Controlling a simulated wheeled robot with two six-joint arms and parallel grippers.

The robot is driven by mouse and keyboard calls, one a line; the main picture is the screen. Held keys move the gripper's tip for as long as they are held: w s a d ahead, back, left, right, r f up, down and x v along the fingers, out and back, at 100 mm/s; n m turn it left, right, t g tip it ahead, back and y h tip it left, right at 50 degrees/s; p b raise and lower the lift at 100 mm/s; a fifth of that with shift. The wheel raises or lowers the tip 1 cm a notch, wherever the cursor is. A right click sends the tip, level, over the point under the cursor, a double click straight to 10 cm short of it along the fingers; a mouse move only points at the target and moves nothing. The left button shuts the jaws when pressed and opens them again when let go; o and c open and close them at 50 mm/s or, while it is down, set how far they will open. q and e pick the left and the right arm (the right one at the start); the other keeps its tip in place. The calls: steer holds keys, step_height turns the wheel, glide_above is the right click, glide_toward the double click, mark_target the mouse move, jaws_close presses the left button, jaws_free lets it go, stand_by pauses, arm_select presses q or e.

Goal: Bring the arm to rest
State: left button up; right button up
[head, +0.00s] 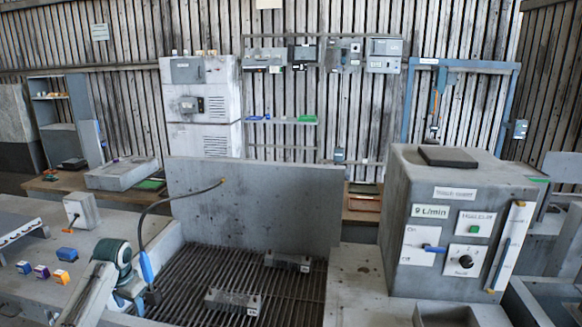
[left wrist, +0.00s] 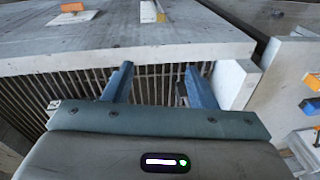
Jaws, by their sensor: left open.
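My left arm comes in at the lower left of the head view, with its teal wrist joint beside the grated basin. My left gripper (head: 136,292) is small and partly hidden there, by the basin's left edge. In the left wrist view my left gripper (left wrist: 160,82) shows two blue fingers spread wide apart, with nothing between them. Beyond the fingers are a slatted grate (left wrist: 75,84) and a grey slab edge (left wrist: 130,55). My right gripper is in neither view.
A thin dark hose with a blue handle (head: 146,266) rises close by my left gripper. Two grey blocks (head: 232,301) (head: 287,262) lie on the basin grate (head: 200,262). A grey control box (head: 445,225) stands at the right. Small coloured pieces (head: 67,254) lie on the left bench.

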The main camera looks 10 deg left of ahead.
arm_select(q)
steer(key=s+d+f+m+t, duration=0.1)
steer(key=s+d+f, duration=0.5)
steer(key=s+d, duration=0.3)
steer(key=s+d+f, duration=0.6)
steer(key=s+d, duration=0.2)
steer(key=d, duration=0.2)
steer(key=s+d+r+n+t, duration=0.15)
steer(key=s+d, duration=0.25)
steer(key=s, duration=0.5)
steer(key=s+d+r, duration=0.3)
steer(key=s+d, duration=0.1)
steer(key=s, duration=0.6)
step_height(320, 180, down, 37)
steer(key=a+g+b, duration=0.2)
steer(key=a+b, duration=0.1)
steer(key=b, duration=0.2)
steer(key=s+f+b, duration=0.3)
steer(key=s+f, duration=1.5)
steer(key=f, duration=0.3)
steer(key=shift+a, duration=0.35)
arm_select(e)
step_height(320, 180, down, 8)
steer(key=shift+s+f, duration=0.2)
